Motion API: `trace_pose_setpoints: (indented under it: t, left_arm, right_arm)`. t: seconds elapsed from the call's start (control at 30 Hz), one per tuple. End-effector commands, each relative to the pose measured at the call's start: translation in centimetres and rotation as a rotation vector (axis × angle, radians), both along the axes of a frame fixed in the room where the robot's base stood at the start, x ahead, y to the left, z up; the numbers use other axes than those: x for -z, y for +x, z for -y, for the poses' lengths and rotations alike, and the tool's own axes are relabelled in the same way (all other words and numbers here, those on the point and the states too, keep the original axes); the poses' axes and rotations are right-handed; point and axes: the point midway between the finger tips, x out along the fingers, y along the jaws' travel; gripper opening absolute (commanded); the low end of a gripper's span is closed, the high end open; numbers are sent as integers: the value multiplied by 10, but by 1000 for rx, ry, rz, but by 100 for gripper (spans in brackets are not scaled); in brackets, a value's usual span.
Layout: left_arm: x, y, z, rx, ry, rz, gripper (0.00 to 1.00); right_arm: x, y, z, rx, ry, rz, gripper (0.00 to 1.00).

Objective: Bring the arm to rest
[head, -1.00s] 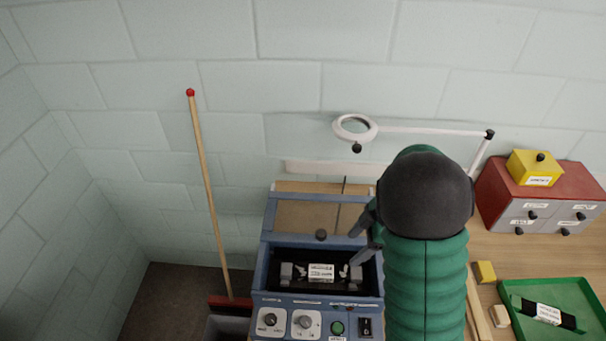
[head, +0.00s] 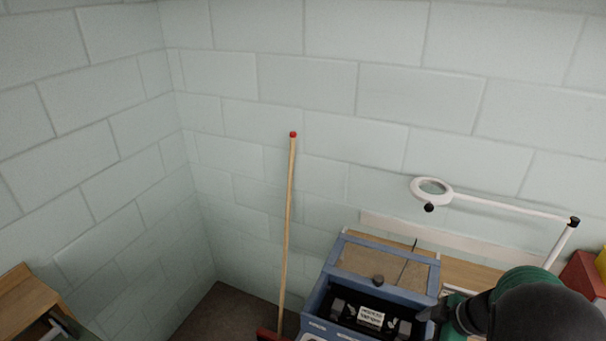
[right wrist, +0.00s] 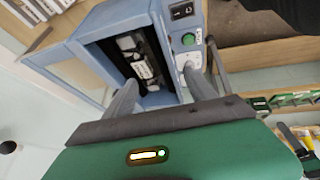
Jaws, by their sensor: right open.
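My right arm (head: 540,305) is green and dark grey and comes in at the lower right of the head view. In the right wrist view my right gripper (right wrist: 165,95) is open, with its two grey fingers apart and nothing between them. It points at the front of a blue machine (right wrist: 82,42). The machine also shows in the head view (head: 316,303), with its lid raised. A dark part with a white label (head: 371,317) sits inside its bay; it shows in the right wrist view too (right wrist: 142,68). My left gripper is not in view.
A broom (head: 288,220) with a red-tipped handle leans on the wall left of the machine. A white magnifier lamp (head: 500,205) reaches over from the right. A red cabinet (head: 582,280) is at the right edge. A wooden piece (head: 30,300) shows at the lower left.

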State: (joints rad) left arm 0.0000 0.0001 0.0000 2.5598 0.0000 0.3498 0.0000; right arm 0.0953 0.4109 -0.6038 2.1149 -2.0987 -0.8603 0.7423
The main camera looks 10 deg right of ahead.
Motion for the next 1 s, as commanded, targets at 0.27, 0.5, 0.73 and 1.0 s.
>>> trace_pose_setpoints:
  t: [0.27, 0.5, 0.73, 1.0]
  left_arm:
    - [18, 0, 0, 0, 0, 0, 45]
    - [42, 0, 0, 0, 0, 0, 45]
    - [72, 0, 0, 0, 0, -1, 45]
    - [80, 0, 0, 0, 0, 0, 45]
  right_arm:
    - [-6, 52, -16, 178, -17, 208, 65]
    - [1, 70, -25, 490, -45, 292, 65]
    - [65, -19, -78, 852, -37, -12, 65]
    - [93, -96, -137, 941, 10, -301, 65]
